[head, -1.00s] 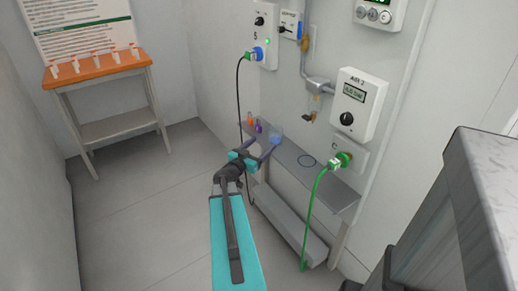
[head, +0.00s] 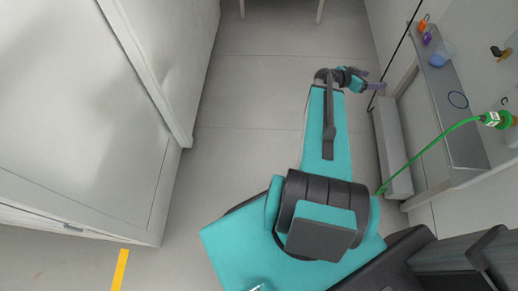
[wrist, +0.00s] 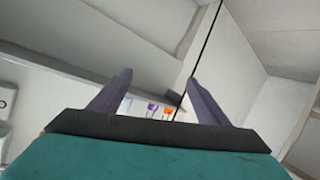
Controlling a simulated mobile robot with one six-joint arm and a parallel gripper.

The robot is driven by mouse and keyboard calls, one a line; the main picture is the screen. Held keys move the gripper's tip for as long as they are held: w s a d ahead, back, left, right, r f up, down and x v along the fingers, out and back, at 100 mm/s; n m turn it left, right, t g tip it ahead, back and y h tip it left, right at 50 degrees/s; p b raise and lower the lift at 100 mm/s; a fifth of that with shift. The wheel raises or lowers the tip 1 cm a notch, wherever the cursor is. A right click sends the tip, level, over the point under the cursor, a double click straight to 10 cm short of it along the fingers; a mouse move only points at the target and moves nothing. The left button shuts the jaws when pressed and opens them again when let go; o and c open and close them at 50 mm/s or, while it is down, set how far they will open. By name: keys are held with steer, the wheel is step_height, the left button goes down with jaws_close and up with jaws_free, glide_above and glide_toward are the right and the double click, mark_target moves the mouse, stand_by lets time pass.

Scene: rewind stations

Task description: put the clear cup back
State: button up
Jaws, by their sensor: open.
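The clear cup (head: 440,56), bluish and see-through, stands on the narrow grey wall shelf (head: 458,140) at the upper right of the head view. A dark blue ring (head: 458,99) lies flat on the shelf, nearer to me; the cup is outside it. My gripper (head: 371,80) is open and empty, left of the shelf and apart from the cup. In the wrist view, its two fingers (wrist: 157,80) are spread with nothing gripped between them. I cannot make out the cup clearly there.
An orange item (head: 423,24) and a purple item (head: 427,38) stand beyond the cup on the shelf. A green cable (head: 430,147) crosses the shelf's near part from a wall plug. A black cable hangs left of the shelf. The floor (head: 250,95) left of my arm is clear.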

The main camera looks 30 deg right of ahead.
steer(key=w+a+f+n+y, duration=0.1)
steer(key=a+f+n+y, duration=0.15)
steer(key=a+f, duration=0.6)
steer(key=w+a+f+n+y, duration=0.1)
steer(key=a+f+n+y, duration=0.3)
steer(key=a, duration=0.7)
steer(key=w+a+f+n+y, duration=0.1)
steer(key=a+f+n, duration=0.1)
steer(key=a+f, duration=0.65)
steer(key=s+a+f+n+y, duration=0.2)
steer(key=s+a, duration=0.1)
steer(key=a, duration=0.6)
steer(key=s+a+f+n+g+y, duration=0.1)
steer(key=s+a+f+n+y, duration=0.1)
steer(key=a, duration=0.8)
steer(key=s+a+f+n+g+y, duration=0.1)
steer(key=s+a+n, duration=0.3)
steer(key=a, duration=0.6)
steer(key=shift+s+f+y, duration=0.45)
steer(key=shift+s+f, duration=0.45)
steer(key=shift+r, duration=0.1)
step_height(320, 180, up, 12)
steer(key=s+g+p, duration=0.1)
steer(key=p, duration=1)
steer(key=shift+s+a, duration=0.35)
steer(key=shift+s, duration=0.05)
